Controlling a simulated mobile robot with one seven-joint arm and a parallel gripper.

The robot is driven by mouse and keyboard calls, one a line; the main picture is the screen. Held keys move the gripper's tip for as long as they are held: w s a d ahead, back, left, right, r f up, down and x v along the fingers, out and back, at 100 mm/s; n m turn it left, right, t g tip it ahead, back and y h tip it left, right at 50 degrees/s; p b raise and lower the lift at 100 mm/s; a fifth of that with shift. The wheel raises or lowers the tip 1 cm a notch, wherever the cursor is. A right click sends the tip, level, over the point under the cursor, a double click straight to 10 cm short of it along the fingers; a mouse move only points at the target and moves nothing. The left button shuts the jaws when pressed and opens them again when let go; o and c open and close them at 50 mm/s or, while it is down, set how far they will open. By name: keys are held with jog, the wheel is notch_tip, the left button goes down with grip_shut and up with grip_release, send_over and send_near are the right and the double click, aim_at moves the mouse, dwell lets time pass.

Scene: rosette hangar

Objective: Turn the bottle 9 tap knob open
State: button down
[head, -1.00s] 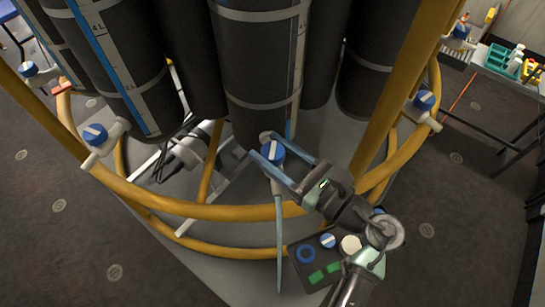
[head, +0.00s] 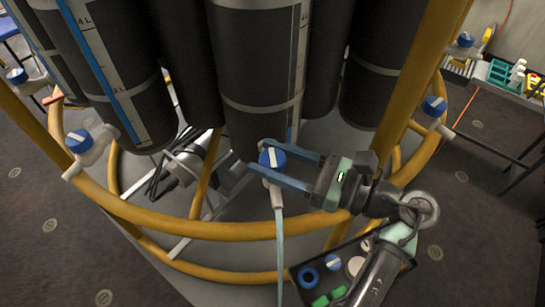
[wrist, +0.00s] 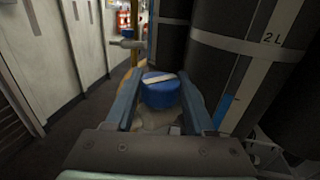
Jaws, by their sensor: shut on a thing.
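A tap with a round blue knob (head: 272,158) sits below the middle dark bottle (head: 255,70). Its top has a white stripe, upright in the head view. A pale hose (head: 279,250) hangs from the tap. My gripper (head: 262,155) reaches in from the right, its two blue fingers on either side of the knob and shut on it. In the wrist view the knob (wrist: 160,91) is between the fingers, and its stripe runs nearly crosswise to them. I cannot read a bottle number.
A yellow ring rail (head: 220,229) runs in front of and below the tap. Other blue-knobbed taps stand on it at left (head: 80,141) and right (head: 434,106). A dark panel with buttons (head: 325,285) is beneath my arm.

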jog(key=shift+c, duration=1.3)
grip_release()
jog(key=b+v, duration=0.3)
jog(key=v, duration=1)
